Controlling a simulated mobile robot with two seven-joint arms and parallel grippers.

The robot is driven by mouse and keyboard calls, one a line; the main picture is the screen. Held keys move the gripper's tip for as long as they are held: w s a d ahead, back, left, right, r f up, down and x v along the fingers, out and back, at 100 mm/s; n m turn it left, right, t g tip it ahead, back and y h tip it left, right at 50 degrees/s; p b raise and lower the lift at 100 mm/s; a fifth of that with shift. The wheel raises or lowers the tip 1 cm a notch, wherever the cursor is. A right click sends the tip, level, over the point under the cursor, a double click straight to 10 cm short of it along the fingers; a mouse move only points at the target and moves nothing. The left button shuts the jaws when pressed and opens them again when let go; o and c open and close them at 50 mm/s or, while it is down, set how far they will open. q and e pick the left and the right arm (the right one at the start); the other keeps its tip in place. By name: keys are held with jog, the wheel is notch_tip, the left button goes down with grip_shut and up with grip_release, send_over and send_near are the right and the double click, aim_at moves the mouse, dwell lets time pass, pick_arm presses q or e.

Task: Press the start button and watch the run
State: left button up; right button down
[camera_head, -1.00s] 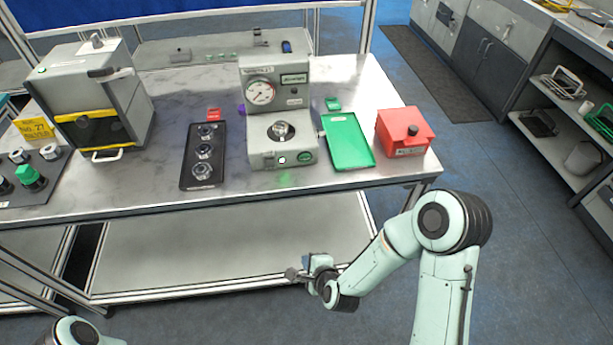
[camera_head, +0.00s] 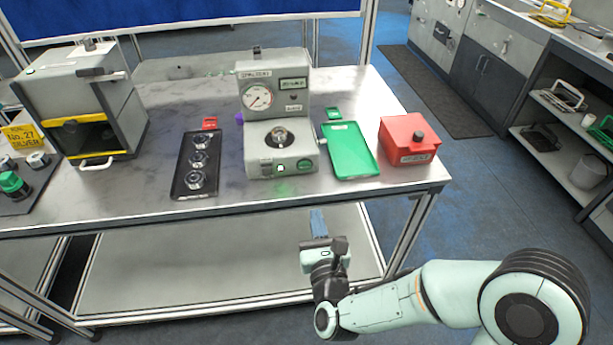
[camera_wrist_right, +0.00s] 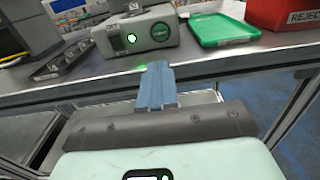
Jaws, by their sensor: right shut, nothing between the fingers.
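The grey test machine (camera_head: 262,172) with a round dial gauge (camera_head: 257,97) stands on the table. A metal fitting (camera_head: 279,136) sits in its nest. On its front are a small white-lit button with a green glow (camera_head: 281,168) and a round green button (camera_head: 305,164); the right wrist view also shows the lit button (camera_wrist_right: 131,38) and the green button (camera_wrist_right: 160,31). I cannot read the labels surely. My right gripper (camera_head: 318,217) is shut and empty, in front of the table edge and below the machine. Its fingers (camera_wrist_right: 157,68) point toward the machine front, apart from it. My left gripper is out of view.
A black tray (camera_head: 180,180) with three metal fittings lies left of the machine. A green tray (camera_head: 349,152) and red reject box (camera_head: 408,142) stand right of it. A grey box-shaped device (camera_head: 70,85) stands far left. The table's front edge (camera_head: 240,202) lies between gripper and machine.

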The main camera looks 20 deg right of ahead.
aim_at(305, 166)
jog(key=p+x, duration=0.1)
jog(key=x, duration=1.3)
jog(key=shift+p, duration=0.4)
jog(key=shift+w+f+b, duration=0.15)
jog(key=shift+w+b, duration=0.3)
jog(key=shift+b, duration=0.25)
jog(key=shift+w+d+b, duration=0.1)
jog(key=shift+w+b, duration=0.05)
jog(key=shift+b, duration=0.2)
jog(key=shift+d+r, duration=0.1)
jog(key=shift+r, duration=0.25)
